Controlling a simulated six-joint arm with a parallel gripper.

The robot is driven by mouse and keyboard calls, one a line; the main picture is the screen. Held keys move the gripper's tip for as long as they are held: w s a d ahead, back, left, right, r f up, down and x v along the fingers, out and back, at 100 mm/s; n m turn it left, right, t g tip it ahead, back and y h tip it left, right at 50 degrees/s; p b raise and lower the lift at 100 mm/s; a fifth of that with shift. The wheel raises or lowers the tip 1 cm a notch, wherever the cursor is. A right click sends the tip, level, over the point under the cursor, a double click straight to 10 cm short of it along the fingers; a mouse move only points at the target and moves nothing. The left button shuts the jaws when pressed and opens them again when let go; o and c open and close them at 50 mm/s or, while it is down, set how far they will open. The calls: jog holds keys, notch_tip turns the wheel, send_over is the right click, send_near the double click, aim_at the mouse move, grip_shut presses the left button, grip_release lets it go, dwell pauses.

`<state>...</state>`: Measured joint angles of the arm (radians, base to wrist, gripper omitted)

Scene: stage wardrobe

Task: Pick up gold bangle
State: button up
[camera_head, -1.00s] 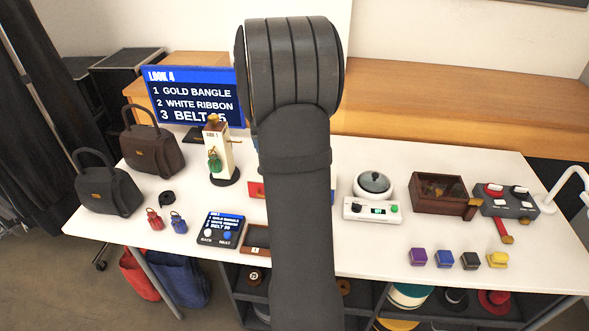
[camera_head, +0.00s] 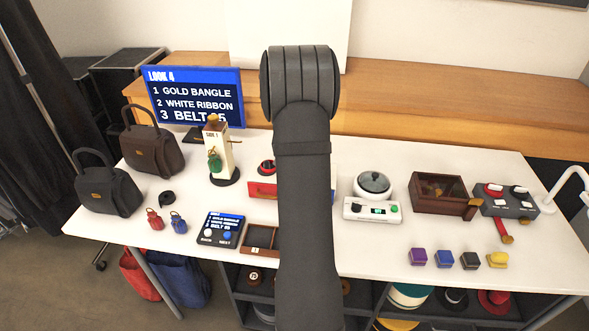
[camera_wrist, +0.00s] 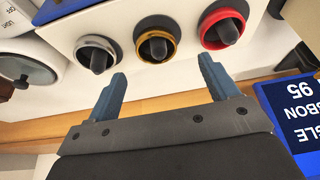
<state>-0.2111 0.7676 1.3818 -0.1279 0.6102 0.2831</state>
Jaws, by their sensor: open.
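The gold bangle (camera_wrist: 155,33) sits around a dark peg in the wrist view, between a silver bangle (camera_wrist: 79,50) and a red bangle (camera_wrist: 208,38), each on its own peg. My gripper (camera_wrist: 162,76) is open and empty. Its two blue-grey fingers point toward the row, and the gold bangle lies between their directions, apart from both. In the head view my arm hides the gripper and the gold bangle; the red bangle (camera_head: 266,167) shows just left of the arm.
A sign (camera_head: 195,97) lists gold bangle first. A dress-form stand (camera_head: 220,150) and bags (camera_head: 108,190) are left of my arm. A white device with a round lid (camera_head: 373,190) and a brown box (camera_head: 438,192) stand to its right. The table front right holds several small coloured blocks.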

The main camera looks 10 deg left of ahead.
jog(key=shift+d+x, duration=0.2)
jog(key=shift+x, duration=2.7)
jog(key=c, duration=1.1)
